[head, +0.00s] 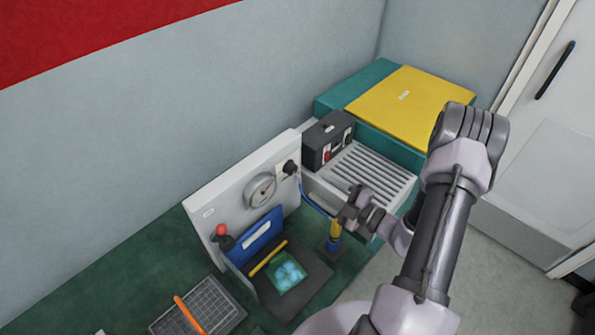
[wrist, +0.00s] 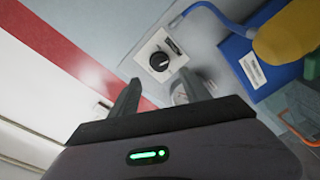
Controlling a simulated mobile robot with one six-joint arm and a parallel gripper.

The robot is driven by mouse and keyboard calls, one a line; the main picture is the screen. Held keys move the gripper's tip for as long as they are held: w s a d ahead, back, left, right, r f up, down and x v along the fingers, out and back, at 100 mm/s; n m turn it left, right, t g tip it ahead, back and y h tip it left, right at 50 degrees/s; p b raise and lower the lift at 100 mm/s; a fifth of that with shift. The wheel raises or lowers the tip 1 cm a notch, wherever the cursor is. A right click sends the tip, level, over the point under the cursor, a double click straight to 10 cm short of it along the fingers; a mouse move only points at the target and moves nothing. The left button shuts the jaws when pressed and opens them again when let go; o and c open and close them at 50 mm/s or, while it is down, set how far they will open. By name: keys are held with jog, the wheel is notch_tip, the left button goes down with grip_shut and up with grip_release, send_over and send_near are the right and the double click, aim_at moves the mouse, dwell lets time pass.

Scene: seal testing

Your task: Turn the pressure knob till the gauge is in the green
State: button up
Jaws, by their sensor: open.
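The pressure knob (head: 290,168) is black and sits at the upper right of the pale upright panel (head: 215,195). In the wrist view the knob (wrist: 159,61) shows on a white plate, beyond and roughly between my fingertips. The round gauge (head: 261,190) is left of the knob and lower on the panel. Its needle and coloured zones are too small to read. My gripper (head: 349,204) is to the right of the panel, apart from the knob. It also shows in the wrist view (wrist: 160,79), open with nothing between its fingers.
A red-balled lever (head: 222,232) stands at the panel's left. A black box (head: 328,139) and slatted unit (head: 372,172) are at the right.

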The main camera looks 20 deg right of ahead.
aim_at(294, 170)
jog(key=x, duration=0.8)
jog(key=shift+w+a, duration=0.15)
jog(key=shift+w, duration=0.1)
grip_shut()
